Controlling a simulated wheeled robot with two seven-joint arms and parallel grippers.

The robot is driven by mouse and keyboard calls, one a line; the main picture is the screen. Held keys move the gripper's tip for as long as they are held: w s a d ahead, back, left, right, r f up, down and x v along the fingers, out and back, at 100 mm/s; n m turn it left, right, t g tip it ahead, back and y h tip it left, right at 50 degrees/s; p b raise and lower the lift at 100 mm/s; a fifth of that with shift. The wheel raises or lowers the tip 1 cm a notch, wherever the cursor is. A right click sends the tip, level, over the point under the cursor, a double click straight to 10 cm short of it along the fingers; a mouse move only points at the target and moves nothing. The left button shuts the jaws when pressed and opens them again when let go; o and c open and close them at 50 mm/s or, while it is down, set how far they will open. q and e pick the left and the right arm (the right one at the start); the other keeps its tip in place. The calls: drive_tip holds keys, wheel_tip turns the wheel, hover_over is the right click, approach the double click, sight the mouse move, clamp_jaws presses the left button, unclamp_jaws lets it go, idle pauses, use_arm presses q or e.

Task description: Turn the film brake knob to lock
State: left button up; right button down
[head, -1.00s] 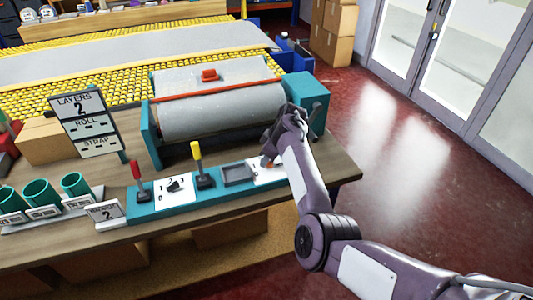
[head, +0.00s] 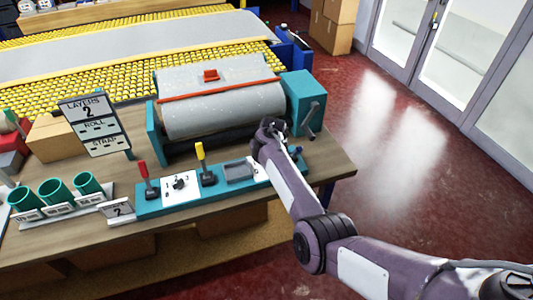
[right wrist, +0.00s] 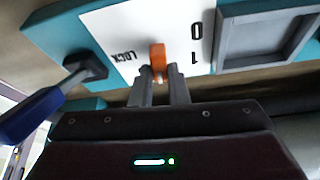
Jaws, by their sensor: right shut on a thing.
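The film brake knob (right wrist: 157,56) is a small orange grip on a white plate (right wrist: 112,22), close up in the right wrist view. The plate bears the marks 0, 1 and LOCK; LOCK is left of the knob in that view, 0 and 1 right. My right gripper (right wrist: 161,80) is shut on the knob, its two grey fingers at the knob's lower end. In the head view my right forearm and wrist (head: 270,140) cover the knob and the fingers; part of the white plate (head: 261,169) shows beside them. My left gripper is not in view.
The teal panel (head: 222,188) also carries a red lever (head: 143,172), a yellow lever (head: 200,155), a dial (head: 180,183) and a grey tray (head: 238,171). A blue-handled lever (right wrist: 35,113) is close beside the knob. The grey film roll (head: 220,105) stands behind.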

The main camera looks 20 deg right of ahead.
drive_tip(key=m+h, duration=0.1)
drive_tip(key=m, duration=0.2)
drive_tip(key=m+b, duration=0.1)
drive_tip(key=m+h+b, duration=0.1)
drive_tip(key=shift+f+m+g, duration=0.2)
drive_tip(key=shift+m+g, duration=0.1)
drive_tip(key=m+g+b, duration=0.1)
drive_tip(key=m+b, duration=0.2)
drive_tip(key=b, duration=0.2)
drive_tip(key=m+g+h+b, duration=0.1)
drive_tip(key=m+b, duration=0.2)
drive_tip(key=b, duration=0.3)
drive_tip(key=m+g+h+b, duration=0.1)
drive_tip(key=m+b, duration=0.2)
drive_tip(key=b, duration=0.2)
drive_tip(key=shift+s+d+m, duration=0.1)
drive_tip(key=shift+m, duration=0.3)
drive_tip(key=shift+m+g+b, duration=0.3)
drive_tip(key=shift+m+b, duration=0.2)
drive_tip(key=shift+b, duration=0.35)
drive_tip(key=shift+r, duration=0.15)
drive_tip(key=c, duration=1.4)
unclamp_jaws()
